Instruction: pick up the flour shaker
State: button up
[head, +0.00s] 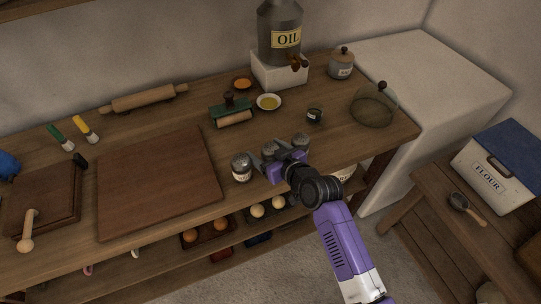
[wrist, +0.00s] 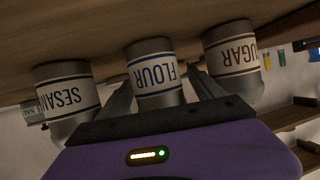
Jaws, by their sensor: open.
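The flour shaker (wrist: 155,75) shows in the wrist view with a blue-lettered FLOUR label, appearing upside down. In the head view the flour shaker (head: 268,148) is the middle of three grey-topped shakers on the table, partly hidden by my gripper (head: 267,158). My gripper (wrist: 160,84) is open, with one finger on each side of the flour shaker. I cannot tell whether either finger touches it.
The sugar shaker (head: 241,168) and sesame shaker (head: 300,141) stand close on either side; the sugar (wrist: 232,58) and sesame (wrist: 66,100) labels show in the wrist view. A cutting board (head: 158,182) lies left, a small dark jar (head: 314,116) behind.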

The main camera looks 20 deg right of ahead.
jog(key=c, duration=1.6)
jog(key=shift+o, duration=0.2)
jog(key=shift+r, duration=0.1)
